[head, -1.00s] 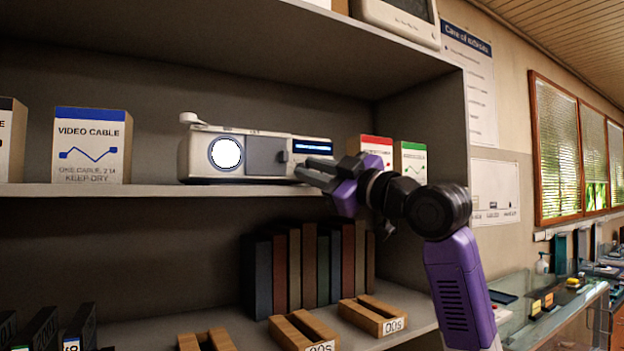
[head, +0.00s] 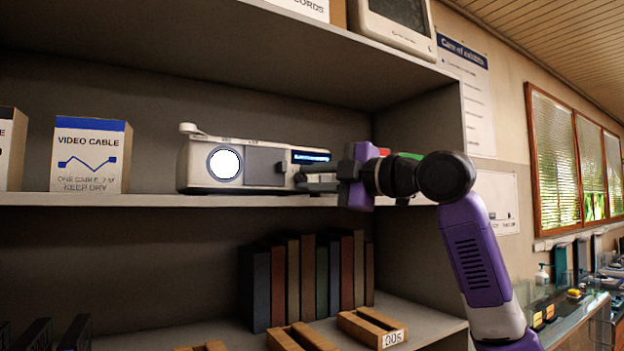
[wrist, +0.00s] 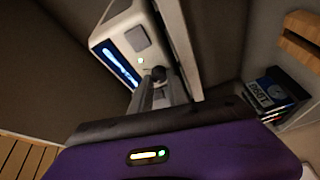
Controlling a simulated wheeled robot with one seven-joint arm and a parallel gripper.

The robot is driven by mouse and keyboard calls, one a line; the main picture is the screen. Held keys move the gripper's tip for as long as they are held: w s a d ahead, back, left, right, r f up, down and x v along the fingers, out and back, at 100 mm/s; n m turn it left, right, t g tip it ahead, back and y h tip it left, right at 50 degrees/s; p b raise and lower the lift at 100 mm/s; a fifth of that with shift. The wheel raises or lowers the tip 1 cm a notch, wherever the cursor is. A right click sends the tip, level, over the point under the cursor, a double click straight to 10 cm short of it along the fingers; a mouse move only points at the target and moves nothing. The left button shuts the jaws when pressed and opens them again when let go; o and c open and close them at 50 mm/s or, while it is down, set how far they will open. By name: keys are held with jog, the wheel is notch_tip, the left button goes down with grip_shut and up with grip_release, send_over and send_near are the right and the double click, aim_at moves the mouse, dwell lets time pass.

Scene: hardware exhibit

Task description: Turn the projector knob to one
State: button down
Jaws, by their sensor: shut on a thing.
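The projector (head: 236,164) is a white box with a glowing round lens, a grey front panel and a blue-lit display. It stands on the upper shelf in the head view. In the wrist view its display end (wrist: 122,62) faces me, with a green light beside the display. The dark round knob (wrist: 159,74) shows between my gripper's fingertips. My gripper (head: 302,178) reaches in from the right at the projector's right end. In the wrist view my gripper (wrist: 159,85) is shut on the knob. The knob's markings cannot be read, and the fingers partly hide it.
A video cable box (head: 90,155) stands left on the same shelf (head: 150,199). Boxes behind my arm are mostly hidden. Books (head: 305,280) and wooden holders (head: 372,323) sit on the lower shelf. The cabinet side wall (head: 425,125) is close to my arm.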

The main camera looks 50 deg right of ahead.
jog(key=shift+a+f, duration=0.1)
dwell(0.3)
jog(key=c, duration=1.3)
grip_release()
jog(key=s+b, duration=0.2)
jog(key=s, duration=0.5)
jog(key=shift+s+d+b, duration=0.35)
jog(key=shift+s+d, duration=0.05)
jog(key=shift+d, duration=0.05)
